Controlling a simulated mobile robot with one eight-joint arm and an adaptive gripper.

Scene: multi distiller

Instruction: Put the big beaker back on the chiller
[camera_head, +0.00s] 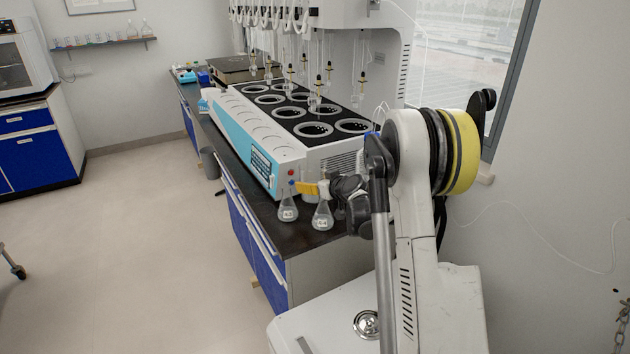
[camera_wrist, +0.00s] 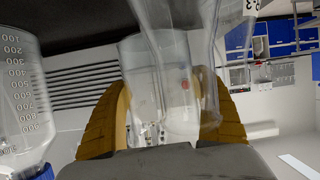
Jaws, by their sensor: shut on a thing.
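The chiller (camera_head: 262,147) is the long white machine with a light-blue front panel and rows of round openings on top. It stands on the dark bench top. My gripper (camera_head: 318,188) is at the chiller's near end, low over the bench, with its yellow fingers partly visible. In the wrist view, the yellow fingers (camera_wrist: 165,118) are shut on the big beaker (camera_wrist: 144,85), a clear glass vessel. Its outline is partly covered by other clear glass and is hard to make out. In the head view the held beaker is mostly hidden by my gripper.
Two conical flasks, one on the left (camera_head: 288,209) and one on the right (camera_head: 322,216), stand on the bench close to my gripper. A graduated vessel (camera_wrist: 20,100) is at the left in the wrist view. Glass tubes hang above the chiller's openings.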

